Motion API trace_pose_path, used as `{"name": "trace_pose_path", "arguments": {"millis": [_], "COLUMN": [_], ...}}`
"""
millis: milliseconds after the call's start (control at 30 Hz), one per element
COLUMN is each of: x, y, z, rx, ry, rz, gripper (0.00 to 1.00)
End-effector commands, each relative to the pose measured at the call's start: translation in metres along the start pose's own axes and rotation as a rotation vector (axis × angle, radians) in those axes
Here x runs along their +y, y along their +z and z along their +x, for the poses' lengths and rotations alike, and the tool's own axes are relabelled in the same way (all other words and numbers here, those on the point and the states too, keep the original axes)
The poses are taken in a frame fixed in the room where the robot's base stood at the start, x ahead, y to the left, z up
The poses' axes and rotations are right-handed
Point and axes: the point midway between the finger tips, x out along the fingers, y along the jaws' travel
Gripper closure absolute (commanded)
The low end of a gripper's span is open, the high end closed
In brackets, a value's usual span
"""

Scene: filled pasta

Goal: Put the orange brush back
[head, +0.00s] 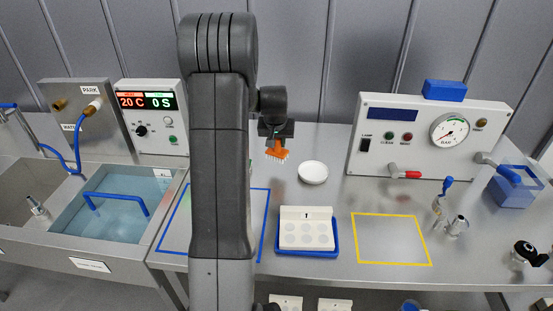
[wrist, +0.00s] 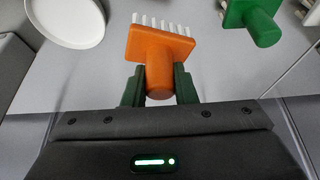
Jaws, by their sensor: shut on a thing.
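The orange brush (head: 277,151) with pale bristles is held by my gripper (head: 274,138) above the back of the metal table, near the white dish. In the wrist view the orange brush (wrist: 160,58) has its handle between the two green fingers of my gripper (wrist: 159,85), with its bristles pointing away from me. The gripper is shut on the handle. A green brush (wrist: 254,18) shows at the top right of the wrist view, apart from the orange one. In the head view my arm hides part of the table and whatever is behind it.
A white round dish (head: 313,173) stands right of the brush. A blue tray (head: 308,254) holds a white block marked 1. A blue outline and a yellow outline (head: 392,264) mark the table. A gauge panel (head: 425,150) stands at right, a water basin (head: 115,207) at left.

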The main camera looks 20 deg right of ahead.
Motion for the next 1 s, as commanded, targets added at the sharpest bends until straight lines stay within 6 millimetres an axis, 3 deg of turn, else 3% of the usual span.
{"name": "trace_pose_path", "arguments": {"millis": [500,867,900,1000], "x": [0.0,0.0,0.0,0.0], "y": [0.022,0.024,0.024,0.024], "z": [0.053,0.058,0.058,0.057], "rx": [0.0,0.002,0.002,0.001], "ry": [0.0,0.0,0.0,0.0], "rz": [-0.001,-0.001,-0.001,-0.001], "gripper": [1.0,1.0,0.71,0.53]}}
